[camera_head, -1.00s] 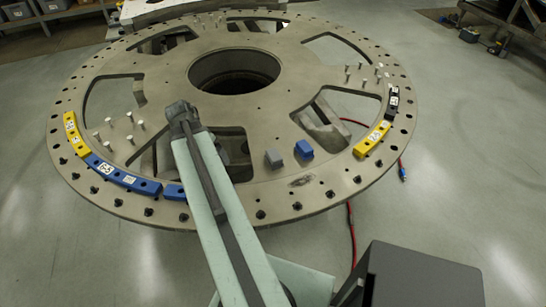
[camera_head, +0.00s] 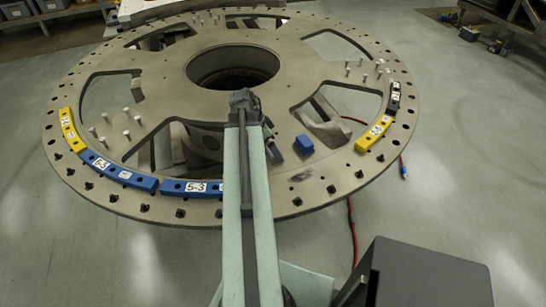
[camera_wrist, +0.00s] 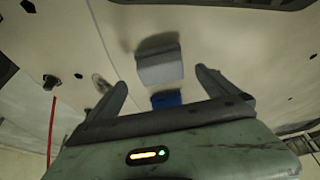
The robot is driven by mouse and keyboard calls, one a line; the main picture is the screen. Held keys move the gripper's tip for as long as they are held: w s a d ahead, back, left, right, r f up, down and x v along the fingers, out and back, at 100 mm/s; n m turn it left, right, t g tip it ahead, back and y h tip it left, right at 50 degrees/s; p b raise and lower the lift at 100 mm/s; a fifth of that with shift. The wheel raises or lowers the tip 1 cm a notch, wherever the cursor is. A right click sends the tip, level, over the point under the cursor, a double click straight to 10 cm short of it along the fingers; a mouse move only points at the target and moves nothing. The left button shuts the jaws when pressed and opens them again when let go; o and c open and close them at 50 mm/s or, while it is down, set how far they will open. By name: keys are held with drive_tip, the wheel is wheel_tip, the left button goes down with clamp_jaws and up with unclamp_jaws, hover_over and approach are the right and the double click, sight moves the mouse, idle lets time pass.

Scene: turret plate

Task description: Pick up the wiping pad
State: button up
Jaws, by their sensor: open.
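The grey block (camera_wrist: 160,66) is in the upper middle of the wrist view, just beyond and between the fingertips. My gripper (camera_wrist: 157,86) is open and empty, with a finger to either side of the grey block's line.
Blue segments (camera_head: 192,187) and yellow segments (camera_head: 72,131) line the plate's rim, with a yellow and black pair at right. Upright pins (camera_head: 126,134) stand in groups. The plate has large cut-outs and a central hole. A dark smudge (camera_head: 301,176) lies near the blue block.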

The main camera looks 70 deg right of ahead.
drive_tip(key=b+x, duration=0.3)
drive_tip(key=x, duration=0.1)
drive_tip(key=shift+w+f, duration=0.15)
drive_tip(key=shift+f, duration=0.1)
drive_tip(key=shift+r, duration=0.2)
drive_tip(key=c, duration=1.5)
wheel_tip(320, 180, up, 10)
drive_tip(key=p, duration=1)
drive_tip(key=shift+r+p, duration=0.15)
drive_tip(key=shift+p, duration=0.15)
drive_tip(key=o, duration=0.5)
drive_tip(key=shift+c, duration=1.4)
